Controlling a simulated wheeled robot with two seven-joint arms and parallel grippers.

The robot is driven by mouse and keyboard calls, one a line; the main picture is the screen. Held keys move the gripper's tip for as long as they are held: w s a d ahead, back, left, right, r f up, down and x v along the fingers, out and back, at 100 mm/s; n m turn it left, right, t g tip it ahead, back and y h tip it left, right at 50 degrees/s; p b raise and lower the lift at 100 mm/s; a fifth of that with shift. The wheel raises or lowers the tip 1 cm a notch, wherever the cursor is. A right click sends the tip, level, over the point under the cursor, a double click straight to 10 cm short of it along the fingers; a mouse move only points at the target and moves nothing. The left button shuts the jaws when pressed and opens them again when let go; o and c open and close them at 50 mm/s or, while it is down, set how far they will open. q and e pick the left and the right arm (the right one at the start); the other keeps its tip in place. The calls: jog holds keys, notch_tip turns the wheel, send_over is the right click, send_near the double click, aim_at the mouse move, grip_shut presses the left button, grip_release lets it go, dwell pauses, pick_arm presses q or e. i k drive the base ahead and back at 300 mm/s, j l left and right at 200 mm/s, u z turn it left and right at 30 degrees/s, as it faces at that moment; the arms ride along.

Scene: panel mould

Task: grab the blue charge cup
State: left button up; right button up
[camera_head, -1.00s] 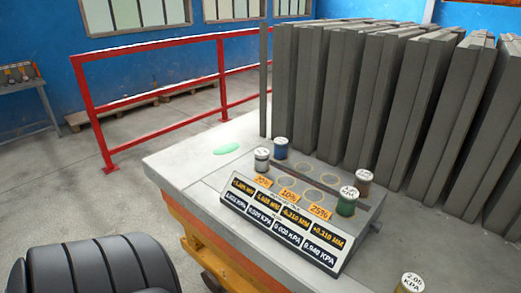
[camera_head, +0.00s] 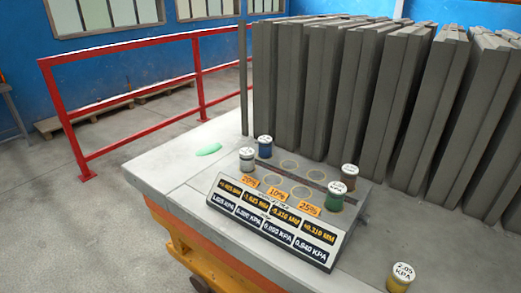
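The blue charge cup (camera_head: 265,147) has a white top and stands upright at the back left of the sloped display stand (camera_head: 270,235). A grey-white cup (camera_head: 247,160) stands just in front and to the left of it. A green cup (camera_head: 336,196) and a brown cup (camera_head: 349,177) stand at the stand's right side. A yellow cup (camera_head: 400,277) labelled 2.05 KPA stands apart at the lower right. Neither of my grippers is in view.
Tall grey panels (camera_head: 375,95) stand in a row behind the stand. The pale table (camera_head: 175,170) has free room left of the stand, with a green patch (camera_head: 208,149) on it. A red railing (camera_head: 130,110) stands beyond the table at left.

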aim_at(265, 145)
jog(key=i, duration=0.85)
